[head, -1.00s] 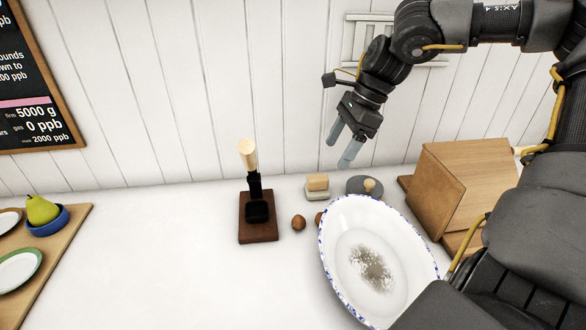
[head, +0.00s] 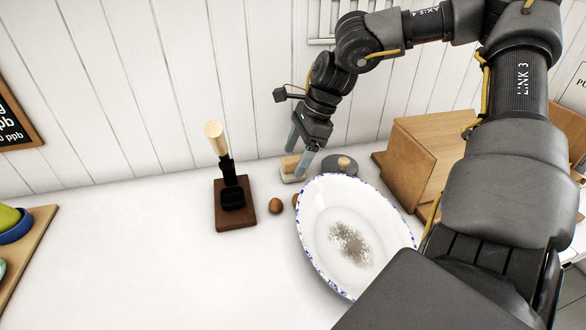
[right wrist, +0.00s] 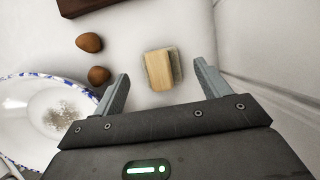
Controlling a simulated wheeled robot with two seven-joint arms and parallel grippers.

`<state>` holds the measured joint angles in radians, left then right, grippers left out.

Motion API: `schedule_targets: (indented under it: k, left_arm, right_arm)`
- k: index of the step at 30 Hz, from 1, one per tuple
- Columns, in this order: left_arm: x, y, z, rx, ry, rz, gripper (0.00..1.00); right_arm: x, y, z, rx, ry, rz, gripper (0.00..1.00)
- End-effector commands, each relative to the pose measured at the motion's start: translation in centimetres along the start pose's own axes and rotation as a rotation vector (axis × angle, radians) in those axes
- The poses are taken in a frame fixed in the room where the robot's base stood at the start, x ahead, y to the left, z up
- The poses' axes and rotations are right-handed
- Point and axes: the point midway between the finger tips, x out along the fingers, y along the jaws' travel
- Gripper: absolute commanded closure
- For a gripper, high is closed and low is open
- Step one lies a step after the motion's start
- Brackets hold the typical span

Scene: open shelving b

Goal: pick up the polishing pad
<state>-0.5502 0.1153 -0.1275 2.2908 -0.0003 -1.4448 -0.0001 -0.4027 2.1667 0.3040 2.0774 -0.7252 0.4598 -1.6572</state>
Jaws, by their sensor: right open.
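The polishing pad, which I take to be the small block with a tan wooden top and a pale grey base (head: 287,166), lies on the white counter near the back wall. It also shows in the right wrist view (right wrist: 158,70), between and just beyond the fingertips. My right gripper (head: 296,163) is open and empty, pointing down at the pad. My left gripper is not in view.
A white bowl with a blue-flecked rim (head: 312,244) stands close in front. Two brown nuts (right wrist: 89,43) lie beside the pad. A grey disc with a wooden knob (head: 329,167) and a wooden box (head: 425,160) are to the right. A wooden-handled tool on a stand (head: 235,215) is left.

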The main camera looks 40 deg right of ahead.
Motion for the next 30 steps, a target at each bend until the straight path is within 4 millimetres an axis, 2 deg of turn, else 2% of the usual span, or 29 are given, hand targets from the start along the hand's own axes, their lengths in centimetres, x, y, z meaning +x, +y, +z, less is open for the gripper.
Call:
schedule_targets:
  k: [3, 6, 14, 17, 25, 26, 30]
  left_arm:
    - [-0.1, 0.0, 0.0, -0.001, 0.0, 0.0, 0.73]
    - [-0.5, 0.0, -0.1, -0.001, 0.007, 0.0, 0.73]
    - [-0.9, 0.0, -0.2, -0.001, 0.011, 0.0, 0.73]
    - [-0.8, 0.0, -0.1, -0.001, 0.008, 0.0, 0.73]
    - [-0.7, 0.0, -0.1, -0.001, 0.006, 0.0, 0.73]
    - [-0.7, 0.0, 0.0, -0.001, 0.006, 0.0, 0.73]
    - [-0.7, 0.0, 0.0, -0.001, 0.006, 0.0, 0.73]
  right_arm:
    - [1.9, 0.1, -0.1, 0.001, 0.001, 0.004, 0.25]
    - [2.7, 0.1, -0.1, 0.0, 0.001, 0.002, 0.25]
    - [2.9, 0.0, 0.1, -0.001, -0.001, 0.0, 0.25]
    - [2.9, 0.0, 0.0, -0.001, -0.001, 0.0, 0.35]
    - [2.9, 0.0, 0.0, 0.0, -0.001, 0.0, 0.7]
    - [2.9, 0.0, 0.0, 0.0, -0.001, 0.0, 0.73]
    - [2.9, 0.0, 0.0, 0.0, -0.001, 0.0, 0.73]
